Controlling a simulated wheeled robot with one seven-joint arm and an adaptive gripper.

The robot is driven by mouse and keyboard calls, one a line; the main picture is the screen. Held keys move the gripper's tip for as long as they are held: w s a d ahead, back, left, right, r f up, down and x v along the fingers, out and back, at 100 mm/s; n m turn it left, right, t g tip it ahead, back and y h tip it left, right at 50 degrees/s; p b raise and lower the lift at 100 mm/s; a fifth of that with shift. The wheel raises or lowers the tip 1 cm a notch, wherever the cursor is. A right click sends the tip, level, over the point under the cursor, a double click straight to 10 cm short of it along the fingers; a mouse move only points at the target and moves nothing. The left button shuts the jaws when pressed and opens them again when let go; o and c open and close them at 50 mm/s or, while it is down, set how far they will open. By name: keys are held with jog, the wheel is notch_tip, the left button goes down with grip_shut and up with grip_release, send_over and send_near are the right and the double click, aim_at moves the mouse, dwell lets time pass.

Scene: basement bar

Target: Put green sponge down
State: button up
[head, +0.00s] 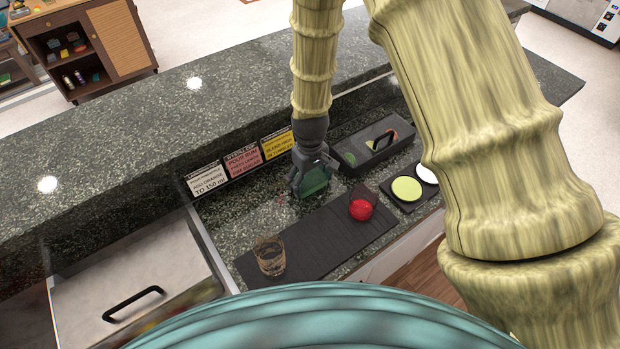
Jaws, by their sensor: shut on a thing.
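My gripper (312,188) hangs over the lower counter, pointing down, shut on the green sponge (315,180). The sponge sits between the fingers, partly covered by them. It is just behind the far edge of the black mat (320,242). I cannot tell whether the sponge touches the counter.
On the mat stand a glass (269,256) at the left and a red ball-like thing (360,210) at the right. Signs (243,166) line the raised ledge. A metal lid (135,285) lies left.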

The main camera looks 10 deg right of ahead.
aim_at(311, 179)
jog(key=shift+f, duration=0.2)
jog(key=o, duration=1.1)
jog(key=shift+c, duration=0.2)
jog(key=shift+r, duration=0.1)
jog(key=shift+r, duration=0.2)
notch_tip(311, 179, up, 12)
jog(key=b, duration=0.4)
jog(key=shift+d+f, duration=0.1)
jog(key=shift+f, duration=0.05)
